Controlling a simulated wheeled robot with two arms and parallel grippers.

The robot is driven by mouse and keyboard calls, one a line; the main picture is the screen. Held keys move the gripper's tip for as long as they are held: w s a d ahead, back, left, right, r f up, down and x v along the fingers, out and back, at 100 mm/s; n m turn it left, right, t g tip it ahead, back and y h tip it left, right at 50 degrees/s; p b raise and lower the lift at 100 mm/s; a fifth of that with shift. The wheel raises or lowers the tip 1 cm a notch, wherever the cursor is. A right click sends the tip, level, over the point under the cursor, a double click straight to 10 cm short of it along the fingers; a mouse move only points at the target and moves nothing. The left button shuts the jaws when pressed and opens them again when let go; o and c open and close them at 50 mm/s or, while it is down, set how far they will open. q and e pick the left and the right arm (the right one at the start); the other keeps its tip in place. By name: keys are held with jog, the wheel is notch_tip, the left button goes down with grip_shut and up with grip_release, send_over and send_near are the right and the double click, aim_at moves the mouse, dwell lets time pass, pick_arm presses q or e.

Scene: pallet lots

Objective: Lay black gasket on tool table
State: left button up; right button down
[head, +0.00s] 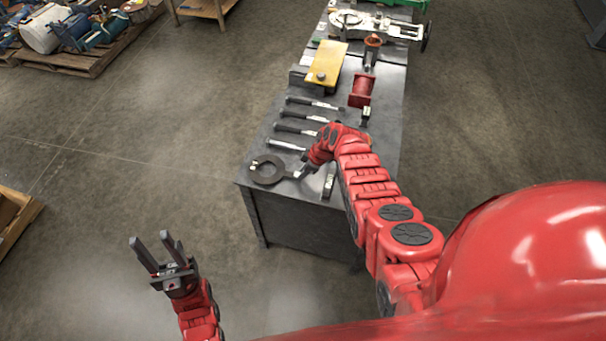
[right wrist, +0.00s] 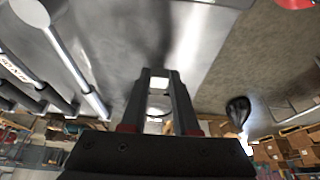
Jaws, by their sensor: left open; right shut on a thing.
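The black gasket (head: 267,181), a flat dark ring, is at the near left corner of the grey tool table (head: 310,194). It looks level, but I cannot tell whether it rests on the top or is just above it. My right gripper (head: 291,173) is shut on the ring's right rim. In the right wrist view my right gripper's fingers (right wrist: 160,82) show, but the gasket is not clearly made out there. My left gripper (head: 152,246) is open and empty, over the floor left of the table.
Several hammer-like tools (head: 297,130) lie in a row behind the gasket. A red cylinder (head: 362,90), a yellow plate (head: 327,62) and a pale machine part (head: 365,24) stand further back. A loaded pallet (head: 95,62) is at the far left. The floor around is open.

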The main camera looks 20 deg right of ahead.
jog(key=shift+f, duration=0.6)
jog(key=shift+s, duration=0.1)
jog(key=shift+f, duration=0.15)
jog(key=c, duration=0.7)
grip_release()
jog(key=shift+o, duration=0.2)
jog(key=shift+r, duration=0.25)
